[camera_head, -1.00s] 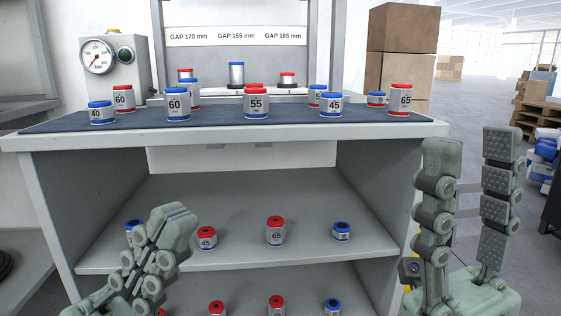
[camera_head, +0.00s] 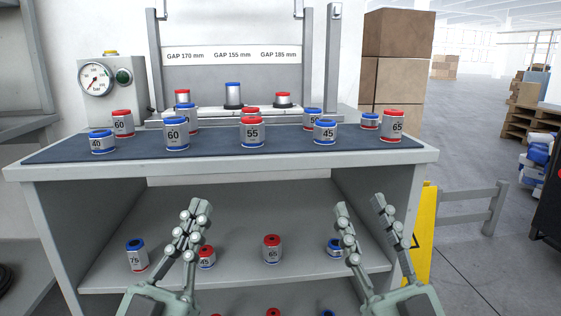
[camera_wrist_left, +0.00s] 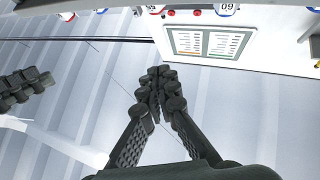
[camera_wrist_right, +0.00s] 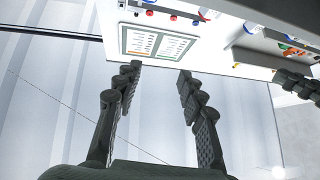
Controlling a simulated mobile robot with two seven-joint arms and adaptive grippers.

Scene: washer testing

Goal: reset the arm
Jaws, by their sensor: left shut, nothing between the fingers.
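My left gripper (camera_head: 198,212) is shut and empty in the head view, in front of the bench's upper shelf. Its fingers also meet at the tips in the left wrist view (camera_wrist_left: 160,76). My right gripper (camera_head: 359,206) is open and empty, in front of the right part of that shelf. Its two fingers stand well apart in the right wrist view (camera_wrist_right: 158,72). In the head view my left fingers partly cover a red-capped 45 can (camera_head: 207,258), and my right fingers partly cover a blue-capped can (camera_head: 333,247). Both grippers appear clear of the cans.
The bench (camera_head: 110,175) carries several red- and blue-capped cans on a dark mat (camera_head: 290,150). A gap-marked test stand (camera_head: 232,55) and a gauge box (camera_head: 118,85) stand behind. A yellow sign (camera_head: 427,230) is right of the bench. Cardboard boxes (camera_head: 397,80) stand behind.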

